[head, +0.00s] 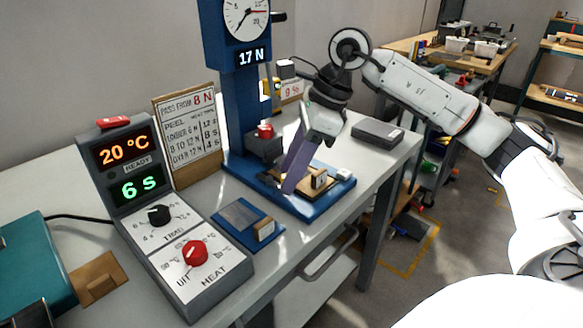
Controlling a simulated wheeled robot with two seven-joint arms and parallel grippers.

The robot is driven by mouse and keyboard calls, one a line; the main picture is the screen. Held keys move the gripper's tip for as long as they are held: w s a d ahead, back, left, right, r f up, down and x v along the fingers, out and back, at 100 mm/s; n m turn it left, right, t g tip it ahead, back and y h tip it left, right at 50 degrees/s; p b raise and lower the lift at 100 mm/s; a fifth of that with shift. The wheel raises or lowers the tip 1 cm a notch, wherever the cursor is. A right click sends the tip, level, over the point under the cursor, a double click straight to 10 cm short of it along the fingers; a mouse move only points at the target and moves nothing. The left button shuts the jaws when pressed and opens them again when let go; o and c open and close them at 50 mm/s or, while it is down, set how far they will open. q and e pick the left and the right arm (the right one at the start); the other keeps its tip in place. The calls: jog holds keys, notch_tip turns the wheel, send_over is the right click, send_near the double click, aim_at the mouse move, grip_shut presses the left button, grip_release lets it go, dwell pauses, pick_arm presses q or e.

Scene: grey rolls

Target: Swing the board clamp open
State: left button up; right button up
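A blue test stand (243,92) with a dial and a "17 N" display stands on the table. On its blue base (304,209) lies a tan board with a small upright wooden block (319,178), which looks like the board clamp. I cannot tell whether it is open or closed. My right gripper (296,180) reaches down over the base, just left of the block. A flat purple piece slants down from the gripper to the board and hides part of it. I cannot tell whether this is a finger or a held strip, or whether the gripper touches the clamp. My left gripper is out of view.
A small blue plate (232,230) with a grey panel and wooden block lies in front of the stand. A grey control box (172,232) shows 20 °C and 6 s. A sign (190,135) stands behind. A dark grey box (377,132) sits right of the arm.

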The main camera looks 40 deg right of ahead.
jog(key=shift+r, duration=0.1)
jog(key=p+v, duration=0.2)
jog(key=v, duration=0.8)
jog(key=shift+r, duration=0.1)
